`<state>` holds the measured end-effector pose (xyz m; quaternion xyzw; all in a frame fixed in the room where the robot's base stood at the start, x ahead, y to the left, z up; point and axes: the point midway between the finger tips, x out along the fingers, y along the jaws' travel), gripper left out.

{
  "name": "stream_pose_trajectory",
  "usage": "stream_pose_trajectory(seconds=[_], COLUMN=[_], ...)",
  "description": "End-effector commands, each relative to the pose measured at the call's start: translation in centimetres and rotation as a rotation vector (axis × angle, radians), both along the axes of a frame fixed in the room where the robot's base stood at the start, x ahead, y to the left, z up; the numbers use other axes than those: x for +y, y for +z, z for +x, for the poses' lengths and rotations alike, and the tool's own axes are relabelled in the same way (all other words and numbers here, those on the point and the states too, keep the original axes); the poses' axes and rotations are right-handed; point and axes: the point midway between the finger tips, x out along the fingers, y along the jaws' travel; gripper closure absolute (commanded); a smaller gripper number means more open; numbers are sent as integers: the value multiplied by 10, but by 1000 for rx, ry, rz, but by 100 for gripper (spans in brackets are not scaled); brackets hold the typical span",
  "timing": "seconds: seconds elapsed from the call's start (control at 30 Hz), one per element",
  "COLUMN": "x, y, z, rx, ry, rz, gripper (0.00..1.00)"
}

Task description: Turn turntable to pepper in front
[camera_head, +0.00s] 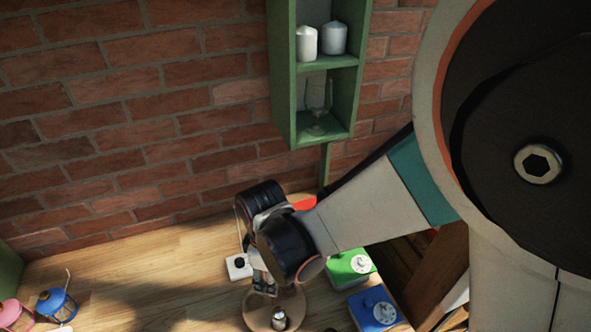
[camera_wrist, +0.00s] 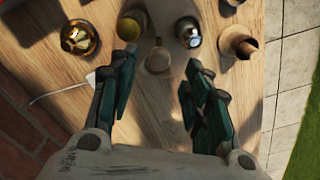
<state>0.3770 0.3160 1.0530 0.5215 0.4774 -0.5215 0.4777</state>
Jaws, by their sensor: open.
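The round wooden turntable (camera_head: 254,313) stands on the table below my gripper (camera_head: 263,287). A small metal-topped jar (camera_head: 279,319) is on its near side. In the wrist view my gripper (camera_wrist: 162,56) is open, its dark green fingers apart. A small wooden knob-like piece (camera_wrist: 158,62) shows between and beyond the fingertips, and I see no grip on it. Beyond it are a yellow-green round item (camera_wrist: 130,26) and a metal-topped jar (camera_wrist: 188,32). I cannot tell which item is the pepper. My gripper and wrist hide part of the turntable in the head view.
A green box (camera_head: 350,266), a blue box (camera_head: 374,309) and a white box (camera_head: 238,266) surround the turntable. Lanterns (camera_head: 56,304) stand at the left. A brass item (camera_wrist: 79,37) and a brown cylinder (camera_wrist: 238,42) flank the wrist view. A brick wall rises behind.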

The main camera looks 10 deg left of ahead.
Motion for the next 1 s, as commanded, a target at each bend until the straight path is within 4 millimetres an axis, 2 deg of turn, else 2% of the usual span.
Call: stream_pose_trajectory(seconds=[0.03, 0.1, 0.3, 0.7, 0.9, 1.0], x=[0, 0, 0, 0, 0, 0], y=[-13, -22, -39, -42, -42, -42], z=[1, 1, 1, 1, 1, 1], rx=[0, 0, 0, 0, 0, 0], ry=[0, -1, -1, -1, -1, -1], rz=[0, 0, 0, 0, 0, 0], gripper=[55, 55, 55, 55, 100, 100])
